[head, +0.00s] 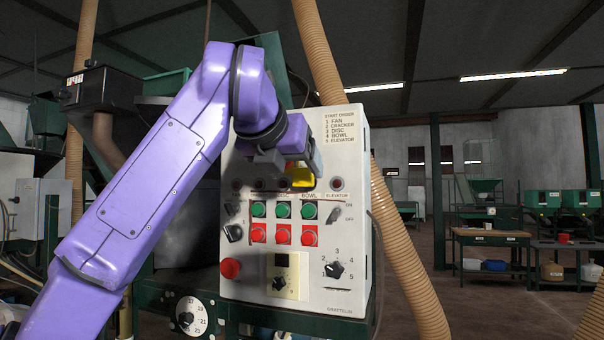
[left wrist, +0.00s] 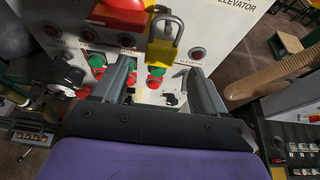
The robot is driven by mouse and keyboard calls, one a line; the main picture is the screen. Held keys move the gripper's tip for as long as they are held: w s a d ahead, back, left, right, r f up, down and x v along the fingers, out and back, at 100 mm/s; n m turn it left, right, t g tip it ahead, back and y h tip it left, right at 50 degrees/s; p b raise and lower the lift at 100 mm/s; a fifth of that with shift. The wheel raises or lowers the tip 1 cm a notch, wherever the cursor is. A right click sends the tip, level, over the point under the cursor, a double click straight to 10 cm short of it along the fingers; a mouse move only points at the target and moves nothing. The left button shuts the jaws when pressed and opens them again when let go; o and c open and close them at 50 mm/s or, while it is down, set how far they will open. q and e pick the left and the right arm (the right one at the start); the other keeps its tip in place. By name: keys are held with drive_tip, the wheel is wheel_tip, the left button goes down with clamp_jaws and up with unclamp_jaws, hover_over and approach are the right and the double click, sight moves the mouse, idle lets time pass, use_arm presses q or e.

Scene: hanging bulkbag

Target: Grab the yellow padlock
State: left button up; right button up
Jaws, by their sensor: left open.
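The yellow padlock (left wrist: 161,53) with its grey shackle hangs on the front of the white control box, beside a red part (left wrist: 120,15). In the head view only a small piece of the padlock (head: 301,178) shows below my gripper. My left gripper (head: 292,166) is at the upper part of the panel, open and empty. In the left wrist view its two fingers (left wrist: 162,76) stand on either side of the padlock's line, with the padlock just past the tips. Contact cannot be told. My right gripper is not in view.
The control box (head: 345,225) carries green and red buttons (head: 283,222), a red knob (head: 230,268) and black dials (head: 334,269). A tan hose (head: 405,260) runs close by its right side. Workbenches (head: 505,240) stand far back right.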

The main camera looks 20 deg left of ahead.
sight(302, 177)
use_arm(q)
drive_tip(key=x, duration=0.3)
drive_tip(key=shift+w+p, duration=0.3)
clamp_jaws()
